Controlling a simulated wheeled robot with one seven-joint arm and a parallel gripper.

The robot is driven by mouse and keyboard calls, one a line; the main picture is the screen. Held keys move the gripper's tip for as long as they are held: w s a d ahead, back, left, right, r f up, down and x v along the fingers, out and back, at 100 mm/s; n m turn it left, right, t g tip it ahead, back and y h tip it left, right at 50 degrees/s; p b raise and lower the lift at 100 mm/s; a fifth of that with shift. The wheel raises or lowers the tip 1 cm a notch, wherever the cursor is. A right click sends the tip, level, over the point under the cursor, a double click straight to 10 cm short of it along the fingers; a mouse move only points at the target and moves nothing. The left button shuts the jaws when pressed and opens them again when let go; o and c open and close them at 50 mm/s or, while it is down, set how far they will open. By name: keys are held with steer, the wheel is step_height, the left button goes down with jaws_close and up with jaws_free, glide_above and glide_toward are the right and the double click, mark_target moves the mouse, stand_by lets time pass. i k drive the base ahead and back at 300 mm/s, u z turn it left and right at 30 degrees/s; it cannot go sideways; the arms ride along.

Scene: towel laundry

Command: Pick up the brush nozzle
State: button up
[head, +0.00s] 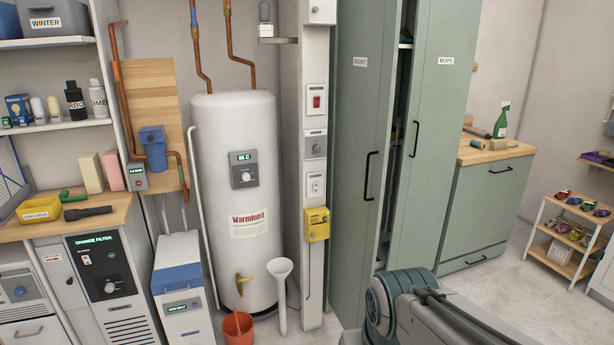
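I cannot make out a brush nozzle for certain. My grey arm fills the lower right, in front of the tall cabinets. My gripper's fingertips do not show.
A tall green cabinet door (432,130) stands slightly ajar. A low shelf rack (566,236) with colourful items stands at right. A white boiler (237,195), white funnel (280,270) and orange bucket (238,327) are at centre. A workbench with a flashlight (88,213) is at left.

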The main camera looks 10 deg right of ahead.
mark_target(478, 145)
steer(key=i, duration=1.5)
steer(key=z, duration=2.5)
steer(key=i, duration=1.7)
steer(key=u, duration=1.45)
